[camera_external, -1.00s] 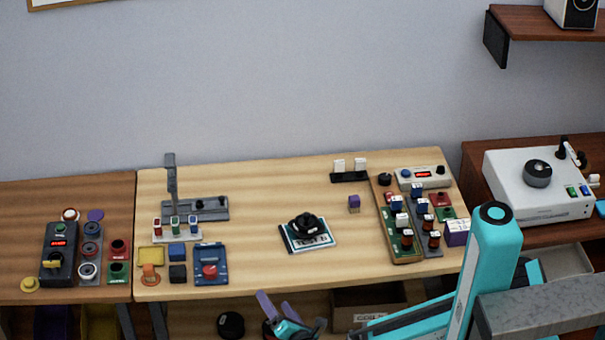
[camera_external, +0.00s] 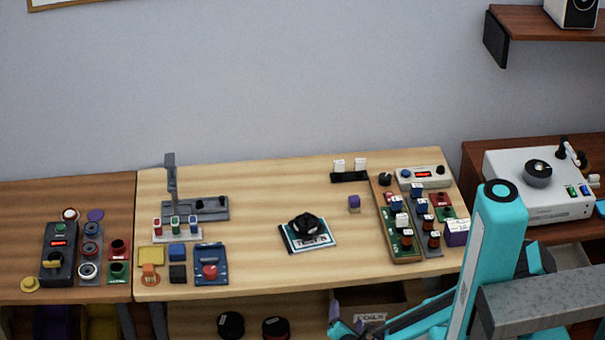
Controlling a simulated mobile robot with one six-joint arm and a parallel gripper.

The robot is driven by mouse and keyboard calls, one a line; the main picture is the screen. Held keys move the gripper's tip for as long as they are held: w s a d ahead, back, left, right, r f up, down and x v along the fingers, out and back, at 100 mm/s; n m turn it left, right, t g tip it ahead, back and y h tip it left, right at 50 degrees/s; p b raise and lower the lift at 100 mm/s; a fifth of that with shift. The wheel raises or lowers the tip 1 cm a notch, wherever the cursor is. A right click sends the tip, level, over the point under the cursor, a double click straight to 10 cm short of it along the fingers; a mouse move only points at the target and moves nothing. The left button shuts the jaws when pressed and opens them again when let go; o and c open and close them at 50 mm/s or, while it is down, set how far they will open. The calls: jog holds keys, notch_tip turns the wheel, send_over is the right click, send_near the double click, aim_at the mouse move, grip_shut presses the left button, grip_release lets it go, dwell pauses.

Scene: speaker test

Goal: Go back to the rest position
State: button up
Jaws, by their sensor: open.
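My gripper (camera_external: 338,318) shows at the bottom of the view, low in front of the middle table's front edge. One purple finger is visible; the rest of the gripper is partly cut off by the lower edge. It is open, and I see nothing held in it. My turquoise arm rises at the right and folds down toward the gripper. The light wooden table (camera_external: 290,275) stands behind it, apart from the gripper.
A black device on a teal-edged pad (camera_external: 297,246) sits mid-table. A component board (camera_external: 381,197) stands at the right, a blue box with a red button (camera_external: 222,270) at the left. Black round pieces (camera_external: 231,325) and a labelled box (camera_external: 397,316) lie under the table.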

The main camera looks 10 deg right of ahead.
jog(key=w+d+f+m+g+h+b, duration=0.1)
jog(key=w+d+f+m+g+h, duration=0.25)
jog(key=d, duration=0.65)
jog(key=w+d+f+m+g+h+b, duration=0.1)
jog(key=d+f+m+g+h, duration=0.35)
jog(key=d, duration=0.55)
jog(key=s+d+f+m+g+y+b, duration=0.4)
jog(key=s+d+f+m+g+y, duration=0.6)
jog(key=d+f+m, duration=0.4)
jog(key=s+d+m+g, duration=0.1)
jog(key=m, duration=0.2)
jog(key=shift+s+f+m+g, duration=0.15)
jog(key=shift+s+m+g, duration=0.15)
jog(key=shift+m+g, duration=0.1)
